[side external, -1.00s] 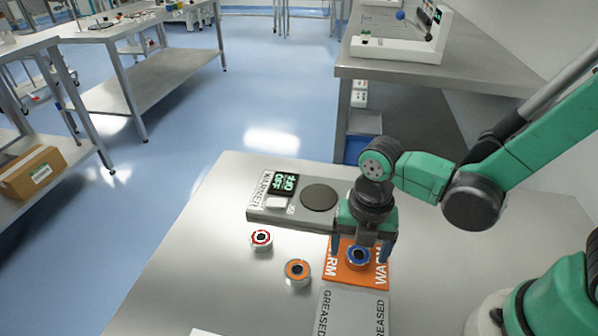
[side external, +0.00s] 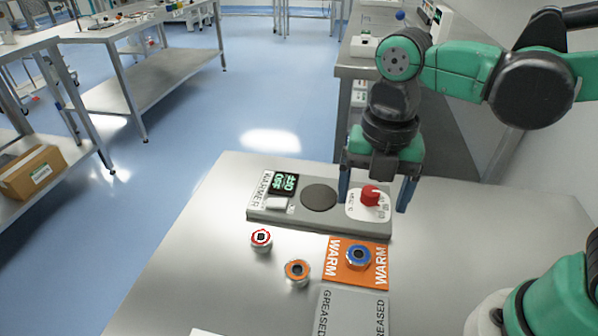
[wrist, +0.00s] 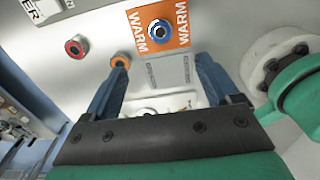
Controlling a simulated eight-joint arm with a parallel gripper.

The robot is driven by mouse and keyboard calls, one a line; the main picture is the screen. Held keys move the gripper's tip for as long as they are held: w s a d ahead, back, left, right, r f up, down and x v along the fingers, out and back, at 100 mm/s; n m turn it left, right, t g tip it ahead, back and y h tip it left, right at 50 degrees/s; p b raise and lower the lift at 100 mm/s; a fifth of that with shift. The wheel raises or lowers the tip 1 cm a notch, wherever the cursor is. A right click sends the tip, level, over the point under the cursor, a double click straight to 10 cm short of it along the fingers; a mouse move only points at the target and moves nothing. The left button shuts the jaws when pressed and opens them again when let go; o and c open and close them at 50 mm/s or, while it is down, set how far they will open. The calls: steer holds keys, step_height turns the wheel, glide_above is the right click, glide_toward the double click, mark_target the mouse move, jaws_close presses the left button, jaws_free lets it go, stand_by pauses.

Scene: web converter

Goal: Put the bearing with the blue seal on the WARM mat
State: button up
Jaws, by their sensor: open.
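The bearing with the blue seal (side external: 358,256) lies flat on the orange WARM mat (side external: 341,274), a little right of its middle. In the wrist view the blue-seal bearing (wrist: 160,31) also sits on the WARM mat (wrist: 181,41), with nothing touching it. My gripper (side external: 376,200) is open and empty. It is raised over the right part of the warmer, its blue fingers either side of the red knob (side external: 370,196) in the side view; whether they are level with the knob I cannot tell.
An orange-seal bearing (side external: 297,271) and a red-seal bearing (side external: 261,239) stand on the table left of the mat. The warmer (side external: 290,220) has a display and a dark round plate. A grey GREASED mat (side external: 352,312) adjoins the WARM mat. The table's right side is clear.

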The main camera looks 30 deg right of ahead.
steer(key=w+d+m+t, duration=0.1)
steer(key=d+m+t, duration=0.2)
steer(key=m, duration=1)
steer(key=w+d+m+t, duration=0.1)
steer(key=d+m+t, duration=0.3)
steer(key=m, duration=0.9)
steer(key=shift+w+d+r+m, duration=0.35)
steer(key=shift+d+r+m, duration=0.05)
steer(key=shift+d, duration=0.15)
